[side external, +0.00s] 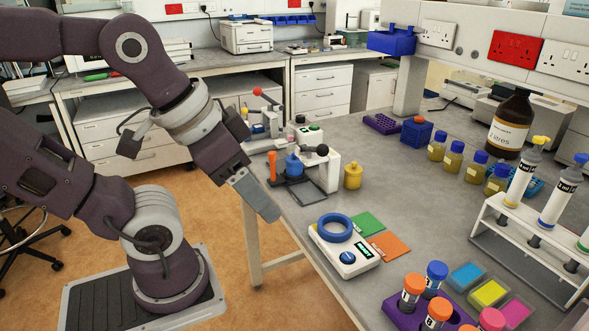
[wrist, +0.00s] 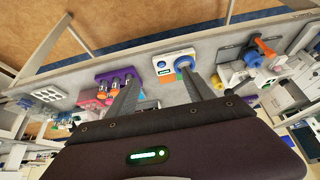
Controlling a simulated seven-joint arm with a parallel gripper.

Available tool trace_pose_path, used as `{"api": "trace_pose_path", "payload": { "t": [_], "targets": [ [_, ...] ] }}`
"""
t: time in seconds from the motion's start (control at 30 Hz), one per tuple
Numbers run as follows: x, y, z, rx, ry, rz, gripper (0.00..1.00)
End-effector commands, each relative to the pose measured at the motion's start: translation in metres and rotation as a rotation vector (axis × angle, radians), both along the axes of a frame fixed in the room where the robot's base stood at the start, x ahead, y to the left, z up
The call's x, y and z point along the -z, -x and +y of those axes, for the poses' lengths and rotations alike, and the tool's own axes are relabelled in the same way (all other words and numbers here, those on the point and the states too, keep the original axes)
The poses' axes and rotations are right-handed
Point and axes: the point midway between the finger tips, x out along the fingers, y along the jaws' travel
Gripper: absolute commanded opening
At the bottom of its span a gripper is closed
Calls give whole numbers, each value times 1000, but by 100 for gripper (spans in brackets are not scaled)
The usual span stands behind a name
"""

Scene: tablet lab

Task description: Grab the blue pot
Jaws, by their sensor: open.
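The blue pot (side external: 294,166) stands upright on a dark plate of the white press-like device on the bench, beside an orange upright piece (side external: 271,166). In the wrist view the blue pot (wrist: 253,59) shows at the upper right, next to the orange piece. My gripper (side external: 270,213) points down and to the right near the bench's left edge, apart from the pot and in front of it. In the wrist view my gripper (wrist: 161,77) has its two fingers spread with nothing held between them. The pot lies to the right of both fingers there.
A white device with a blue ring (side external: 336,228) sits near the front edge. A yellow pot (side external: 352,176) stands right of the press-like device (side external: 331,170). A purple rack (side external: 405,315) of capped tubes is at the front.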

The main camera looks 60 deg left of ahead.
Motion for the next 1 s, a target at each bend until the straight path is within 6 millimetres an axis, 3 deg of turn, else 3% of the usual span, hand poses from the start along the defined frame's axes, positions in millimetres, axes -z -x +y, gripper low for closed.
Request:
{"api": "trace_pose_path", "payload": {
  "t": [0.07,0.13,0.27,0.37,0.4,0.5,0.6,0.7,0.8,1.0],
  "targets": [
    [-4,-7,2,-27,7,10,61],
    [-15,-30,11,-110,32,44,61],
    [-32,-111,60,-405,116,147,61],
    [-21,-172,122,-661,184,225,61],
    [-10,-193,152,-763,209,253,61],
    [32,-229,228,-1004,264,322,61],
    [76,-241,289,-1186,305,371,61],
    [106,-242,323,-1291,326,398,61],
    [122,-241,339,-1340,336,410,61],
    [149,-239,341,-1347,339,416,61]
  ]
}}
